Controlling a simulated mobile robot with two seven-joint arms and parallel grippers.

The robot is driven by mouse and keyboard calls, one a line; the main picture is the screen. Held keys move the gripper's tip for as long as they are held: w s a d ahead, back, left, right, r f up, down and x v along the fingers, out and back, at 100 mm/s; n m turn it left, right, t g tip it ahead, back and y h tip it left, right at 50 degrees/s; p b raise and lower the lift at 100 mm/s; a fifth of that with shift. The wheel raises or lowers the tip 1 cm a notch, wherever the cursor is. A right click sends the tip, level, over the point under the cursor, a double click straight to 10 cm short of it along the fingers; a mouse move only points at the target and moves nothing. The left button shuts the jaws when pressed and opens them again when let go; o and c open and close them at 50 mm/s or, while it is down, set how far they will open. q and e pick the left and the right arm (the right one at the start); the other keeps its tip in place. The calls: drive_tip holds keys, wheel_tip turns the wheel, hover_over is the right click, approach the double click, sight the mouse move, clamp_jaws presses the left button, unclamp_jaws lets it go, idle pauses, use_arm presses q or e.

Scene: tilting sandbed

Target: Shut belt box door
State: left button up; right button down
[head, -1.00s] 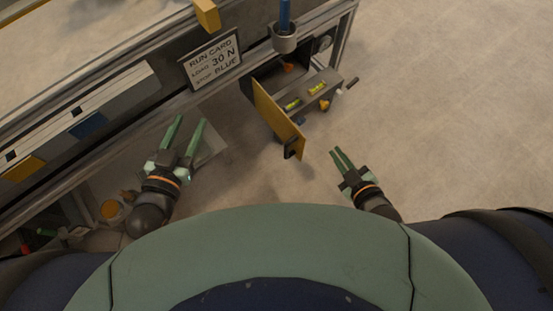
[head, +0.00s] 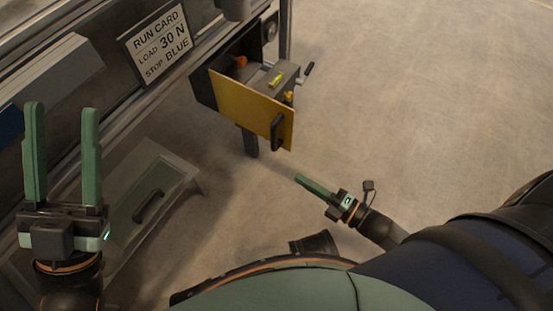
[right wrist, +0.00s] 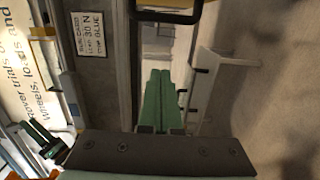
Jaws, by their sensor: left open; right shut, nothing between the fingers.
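The belt box (head: 272,75) hangs at the end of the bench, with a grey block inside. Its yellow door (head: 245,108) stands open, swung outward, with a black handle (head: 277,131) near its free edge. In the right wrist view a black handle (right wrist: 165,17) shows at the top edge. My right gripper (head: 301,179) is shut and empty, below and right of the door, apart from it. It also shows in the right wrist view (right wrist: 161,75). My left gripper (head: 62,108) is open and empty at the left, far from the door.
A run card sign (head: 157,43) reading "LOAD 30 N, STOP BLUE" is on the bench front. A pale drawer-like bin (head: 155,190) with a black handle stands below the bench. A crank (head: 308,69) sticks out right of the box. Floor to the right is clear.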

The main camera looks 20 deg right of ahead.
drive_tip(key=w+a+b, duration=0.2)
drive_tip(key=w+b, duration=0.1)
drive_tip(key=w, duration=0.8)
drive_tip(key=shift+w+a+b, duration=0.15)
drive_tip(key=shift+a+b, duration=0.15)
drive_tip(key=shift+a, duration=0.1)
drive_tip(key=shift+d, duration=0.1)
